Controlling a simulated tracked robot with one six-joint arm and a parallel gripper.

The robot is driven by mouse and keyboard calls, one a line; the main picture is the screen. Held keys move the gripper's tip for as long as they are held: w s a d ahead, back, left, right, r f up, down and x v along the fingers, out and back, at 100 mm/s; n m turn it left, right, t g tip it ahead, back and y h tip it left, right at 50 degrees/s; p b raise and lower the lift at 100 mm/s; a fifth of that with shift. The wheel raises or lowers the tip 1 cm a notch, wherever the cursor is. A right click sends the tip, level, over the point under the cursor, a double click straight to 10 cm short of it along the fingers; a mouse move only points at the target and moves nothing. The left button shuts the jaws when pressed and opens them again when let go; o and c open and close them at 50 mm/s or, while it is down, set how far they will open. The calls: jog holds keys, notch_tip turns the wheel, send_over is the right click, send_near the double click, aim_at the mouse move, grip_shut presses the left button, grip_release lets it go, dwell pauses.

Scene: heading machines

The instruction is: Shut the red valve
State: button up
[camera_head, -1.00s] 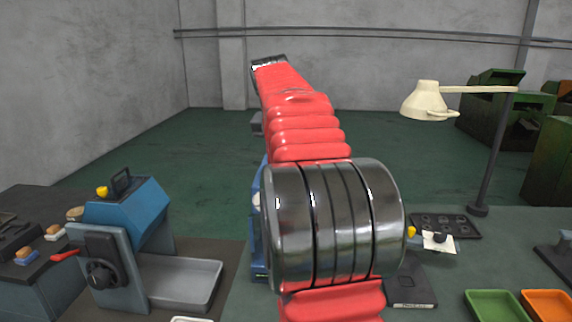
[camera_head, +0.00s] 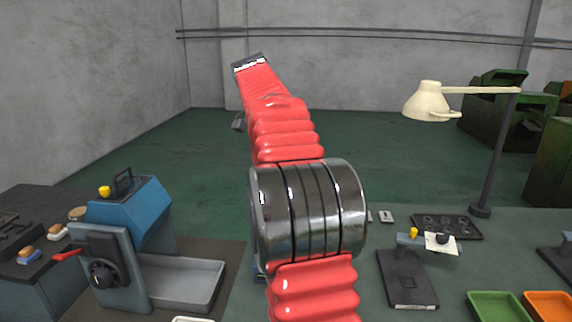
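A small red lever (camera_head: 66,254), the only red valve-like part I see, sticks out to the left from the front of a blue-grey machine (camera_head: 130,215) at the left. It slopes slightly, its outer end lower. A black round knob (camera_head: 104,273) sits on the machine's front plate beside it. My red arm rises through the middle of the view, well right of the lever. My gripper cannot be made out; the arm hides what lies behind it. A small grey piece shows at the arm's left edge, too little to identify.
A grey tray (camera_head: 205,292) juts right from the machine. At the right are a lamp (camera_head: 428,102), a black stand (camera_head: 408,285), a dark tray (camera_head: 470,232), a green bin (camera_head: 496,306) and an orange bin (camera_head: 550,306).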

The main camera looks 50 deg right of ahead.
jog(key=shift+d, duration=0.1)
jog(key=o, duration=1.1)
jog(key=shift+c, duration=0.2)
jog(key=shift+r, duration=0.1)
jog(key=v, duration=1.3)
jog(key=shift+r, duration=0.2)
